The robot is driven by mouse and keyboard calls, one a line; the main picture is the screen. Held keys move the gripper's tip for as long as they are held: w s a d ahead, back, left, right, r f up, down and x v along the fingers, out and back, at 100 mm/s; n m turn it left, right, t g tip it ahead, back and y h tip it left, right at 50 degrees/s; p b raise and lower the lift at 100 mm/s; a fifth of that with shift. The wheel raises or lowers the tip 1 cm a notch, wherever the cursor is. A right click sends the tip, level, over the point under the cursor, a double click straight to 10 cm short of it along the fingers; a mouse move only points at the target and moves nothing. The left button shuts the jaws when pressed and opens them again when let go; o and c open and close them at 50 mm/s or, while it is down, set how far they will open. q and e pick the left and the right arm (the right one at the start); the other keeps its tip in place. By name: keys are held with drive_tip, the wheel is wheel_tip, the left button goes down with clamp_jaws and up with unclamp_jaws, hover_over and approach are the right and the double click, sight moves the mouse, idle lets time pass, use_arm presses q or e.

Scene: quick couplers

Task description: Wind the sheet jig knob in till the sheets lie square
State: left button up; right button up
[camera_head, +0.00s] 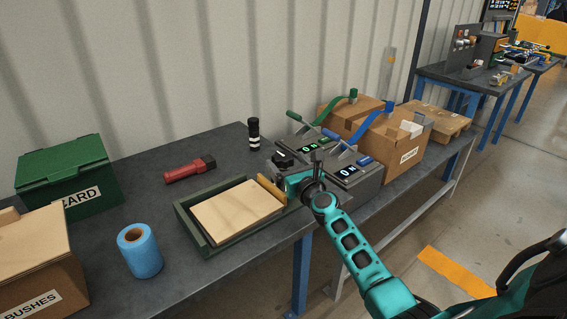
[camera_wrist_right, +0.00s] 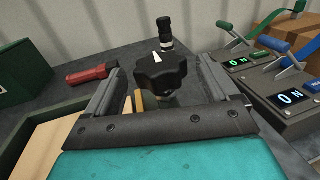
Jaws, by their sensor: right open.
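The sheet jig is a dark green tray (camera_head: 196,237) with pale sheets (camera_head: 235,211) in it; I cannot tell how square they lie. A yellowish pusher bar (camera_head: 271,189) stands at the sheets' right edge, touching or nearly so. The black lobed knob (camera_wrist_right: 160,72) with a white pointer mark is in the middle of the right wrist view; it also shows in the head view (camera_head: 283,159). My right gripper (camera_wrist_right: 158,80) is open, one finger on each side of the knob, with visible gaps. The gripper hides the bar's mounting. My left gripper is not in view.
Two lever units (camera_head: 347,170) with displays are close on the right.

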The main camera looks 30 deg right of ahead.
drive_tip(key=shift+w+d+b, duration=0.2)
drive_tip(key=shift+w+b, duration=0.2)
drive_tip(key=shift+w, duration=0.95)
drive_tip(key=shift+c, duration=0.7)
drive_tip(key=c, duration=0.8)
